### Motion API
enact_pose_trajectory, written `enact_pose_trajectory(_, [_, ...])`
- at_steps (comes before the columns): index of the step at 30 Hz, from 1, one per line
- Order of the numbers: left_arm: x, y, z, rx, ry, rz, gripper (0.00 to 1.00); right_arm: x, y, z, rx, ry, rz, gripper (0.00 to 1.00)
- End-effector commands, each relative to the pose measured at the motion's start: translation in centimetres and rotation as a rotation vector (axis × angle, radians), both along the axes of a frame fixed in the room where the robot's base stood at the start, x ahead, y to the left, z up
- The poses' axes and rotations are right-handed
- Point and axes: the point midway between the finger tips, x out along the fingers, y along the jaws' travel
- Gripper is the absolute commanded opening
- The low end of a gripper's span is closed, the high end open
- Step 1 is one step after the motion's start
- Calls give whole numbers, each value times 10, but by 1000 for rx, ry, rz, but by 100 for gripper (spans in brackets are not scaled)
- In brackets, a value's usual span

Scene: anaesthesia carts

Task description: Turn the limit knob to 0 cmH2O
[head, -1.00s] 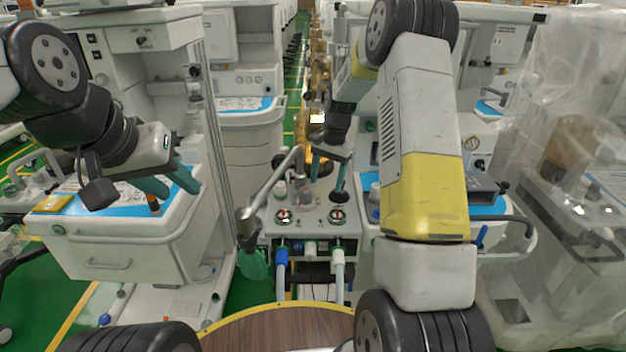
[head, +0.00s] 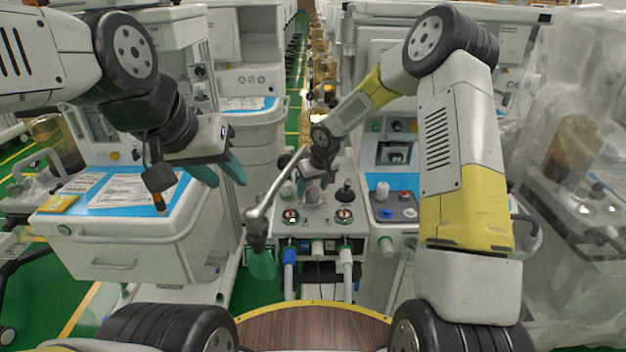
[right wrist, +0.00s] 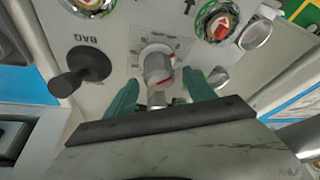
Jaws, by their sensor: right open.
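The limit knob is a grey-white knob with red marks, standing on a printed scale; it is clearest in the right wrist view (right wrist: 156,66). My right gripper (right wrist: 160,96) is open, its green fingers to either side of the knob's near end. I cannot tell whether they touch it. In the head view my right gripper (head: 316,184) is low over the panel and partly covers the knob (head: 313,196). The scale is too small to read the setting. My left gripper (head: 222,173) is open and empty above the left cart.
A black lever (right wrist: 80,72) marked BAG stands beside the knob. Two green-ringed dials with red arrows (head: 290,216) (head: 343,216) sit at the panel's front. A grey jointed arm (head: 275,195) rises at the panel's left. A plastic-wrapped cart (head: 575,200) stands at right.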

Motion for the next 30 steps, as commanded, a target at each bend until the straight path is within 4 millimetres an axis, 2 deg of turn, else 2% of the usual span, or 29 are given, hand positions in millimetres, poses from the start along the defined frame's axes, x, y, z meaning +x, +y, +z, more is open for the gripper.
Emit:
enact_pose_trajectory(4, [0,0,0,0,0,0,36,5,1,-13,-1,2,-3,63])
enact_pose_trajectory(13, [0,0,0,0,0,0,36,6,2,-15,-1,1,-4,63])
enact_pose_trajectory(14, [0,0,0,0,0,0,36,6,2,-15,-1,1,-4,59])
enact_pose_trajectory(23, [0,0,0,0,0,0,36,6,2,-15,-1,1,-4,0])
enact_pose_trajectory(30, [0,0,0,0,0,0,36,6,1,-15,0,3,68,0])
